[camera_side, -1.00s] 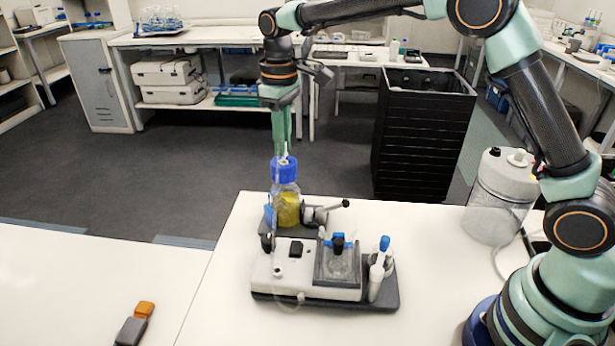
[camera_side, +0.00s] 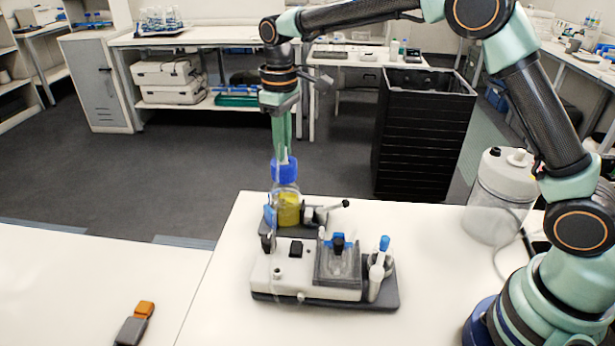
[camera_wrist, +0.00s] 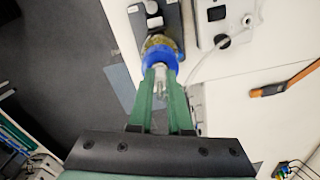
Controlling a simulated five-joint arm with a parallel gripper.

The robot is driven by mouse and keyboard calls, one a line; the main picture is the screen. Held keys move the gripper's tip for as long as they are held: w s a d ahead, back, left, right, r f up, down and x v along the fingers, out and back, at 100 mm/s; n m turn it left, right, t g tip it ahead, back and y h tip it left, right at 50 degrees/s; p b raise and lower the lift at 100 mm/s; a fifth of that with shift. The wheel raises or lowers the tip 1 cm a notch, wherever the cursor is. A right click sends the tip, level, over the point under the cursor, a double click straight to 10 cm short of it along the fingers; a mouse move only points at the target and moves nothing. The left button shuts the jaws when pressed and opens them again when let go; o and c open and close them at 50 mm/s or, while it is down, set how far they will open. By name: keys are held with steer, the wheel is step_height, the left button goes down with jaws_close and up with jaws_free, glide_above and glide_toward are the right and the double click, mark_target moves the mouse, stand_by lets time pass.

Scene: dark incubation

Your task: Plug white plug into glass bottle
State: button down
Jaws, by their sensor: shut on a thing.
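The glass bottle (camera_side: 288,208) holds yellow liquid and has a blue cap (camera_side: 284,171). It stands upright at the back of the pump unit. My gripper (camera_side: 283,156) points straight down, with its green fingertips right at the top of the cap. In the wrist view, my gripper (camera_wrist: 161,75) is shut on the small white plug (camera_wrist: 160,73), which sits between the fingertips over the blue cap (camera_wrist: 157,58). The plug's lower end is hidden, so I cannot tell how deep it sits in the cap.
A large clear canister (camera_side: 495,205) stands at right. The table's left part is mostly clear.

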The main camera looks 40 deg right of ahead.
steer(key=shift+f, duration=0.15)
steer(key=c, duration=0.8)
jaws_free()
steer(key=shift+o, duration=0.2)
step_height(320, 180, up, 11)
steer(key=shift+r, duration=0.2)
steer(key=s+d+r+m+t, duration=0.35)
steer(key=s+d, duration=0.35)
steer(key=s, duration=0.3)
steer(key=s+d+f+m+t, duration=0.1)
steer(key=s+d+f+t, duration=0.1)
steer(key=s+f, duration=0.5)
steer(key=s+d, duration=0.1)
steer(key=s, duration=0.3)
steer(key=shift+d+f+m, duration=0.35)
steer(key=shift+d, duration=0.05)
